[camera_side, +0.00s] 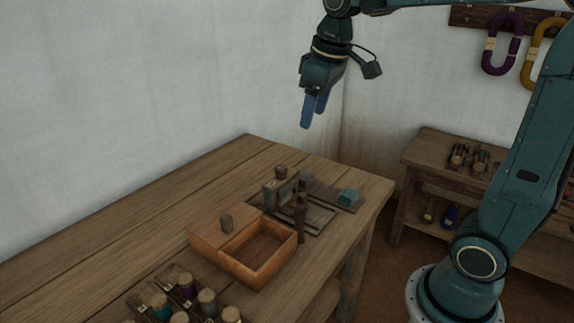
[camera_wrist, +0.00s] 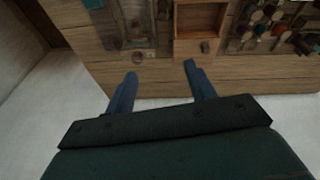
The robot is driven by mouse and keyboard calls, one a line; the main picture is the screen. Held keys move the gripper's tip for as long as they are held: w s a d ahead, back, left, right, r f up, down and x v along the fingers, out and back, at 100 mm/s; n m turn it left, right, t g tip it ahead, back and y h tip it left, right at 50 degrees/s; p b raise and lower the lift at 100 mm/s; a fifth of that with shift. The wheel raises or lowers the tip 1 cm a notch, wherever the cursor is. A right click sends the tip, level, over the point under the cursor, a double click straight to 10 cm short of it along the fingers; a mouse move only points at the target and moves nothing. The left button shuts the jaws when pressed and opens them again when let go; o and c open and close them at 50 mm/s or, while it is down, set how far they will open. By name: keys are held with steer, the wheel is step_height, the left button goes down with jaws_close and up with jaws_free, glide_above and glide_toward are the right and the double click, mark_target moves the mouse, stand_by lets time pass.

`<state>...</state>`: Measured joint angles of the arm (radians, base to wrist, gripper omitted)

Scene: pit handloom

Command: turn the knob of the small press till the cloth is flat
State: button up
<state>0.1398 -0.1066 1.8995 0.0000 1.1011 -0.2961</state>
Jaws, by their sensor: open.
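The small press (camera_side: 279,193) stands on the far part of the wooden table in the side view, with a dark round knob (camera_side: 281,172) on top. The press also shows near the top of the wrist view (camera_wrist: 136,22). I cannot clearly make out the cloth or tell whether it is flat. My gripper (camera_side: 313,115) hangs in the air well above the table's far end, apart from the press. Its two blue fingers are spread with nothing between them, as the wrist view also shows (camera_wrist: 160,69).
A wooden box (camera_side: 270,277) with an open compartment and a knobbed lid (camera_side: 217,229) stands in front of the press. Several spools (camera_side: 208,302) stand nearer. A teal block (camera_side: 348,196) lies right of the press. A shelf bench (camera_side: 430,160) stands behind. The table's left side is clear.

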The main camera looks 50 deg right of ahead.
steer(key=w+d+f+g, duration=0.1)
steer(key=w+d+f, duration=0.25)
steer(key=w, duration=0.55)
steer(key=n+g, duration=0.2)
glide_above(281, 167)
step_height(281, 167, down, 5)
steer(key=shift+d+f, duration=0.15)
steer(key=shift+f, duration=0.05)
steer(key=shift+f, duration=0.15)
step_height(281, 167, down, 14)
steer(key=shift+r, duration=0.25)
steer(key=c, duration=1)
